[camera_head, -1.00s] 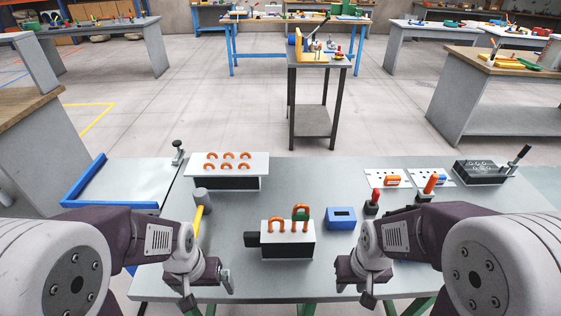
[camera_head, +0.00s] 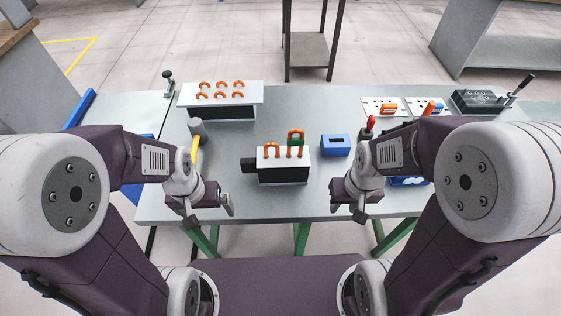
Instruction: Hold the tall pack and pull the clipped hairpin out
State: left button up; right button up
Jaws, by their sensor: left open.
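The tall pack (camera_head: 283,174), a dark block with a white top plate, stands on the grey bench between my grippers. A dark stub sticks out of its left side. Orange hairpin bends rise from its top; the rear right hairpin (camera_head: 296,133) has a green clip (camera_head: 296,142) on it and stands taller than the left one. My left gripper (camera_head: 211,211) is open and empty, to the left of the pack and nearer to me, apart from it. My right gripper (camera_head: 347,210) is to the right and nearer to me, also apart; its jaw gap is unclear.
A wider pack (camera_head: 221,94) with several orange bends stands at the back left. A yellow-handled hammer (camera_head: 196,148) lies left of the pack. A blue block (camera_head: 336,145) stands to its right. Orange parts on white plates (camera_head: 389,106) and a black fixture (camera_head: 475,101) are at the back right.

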aim_at(246, 160)
dwell(0.8)
pick_arm(q)
jog(key=shift+c, duration=0.7)
jog(key=shift+w+d+r+n, duration=0.15)
jog(key=shift+w+n, duration=0.15)
jog(key=shift+n, duration=0.2)
jog(key=w+d+r+n+h, duration=0.1)
jog(key=w+d+n+h, duration=0.1)
jog(key=w+n+h, duration=0.1)
jog(key=w+d+n+h, duration=0.2)
jog(key=w+n+h, duration=0.2)
jog(key=w+n, duration=0.2)
jog(key=w+d+r+n+g+h, duration=0.1)
jog(key=w+d+n+h, duration=0.2)
jog(key=w+n, duration=0.2)
jog(key=shift+w+r+n, duration=0.1)
jog(key=shift+r+n, duration=0.05)
jog(key=shift+n, duration=0.55)
jog(key=shift+w+r+n, duration=0.1)
jog(key=shift+r+n, duration=0.05)
jog(key=shift+n, duration=0.55)
jog(key=x, duration=0.8)
jog(key=shift+s+r, duration=0.1)
jog(key=shift+s, duration=0.05)
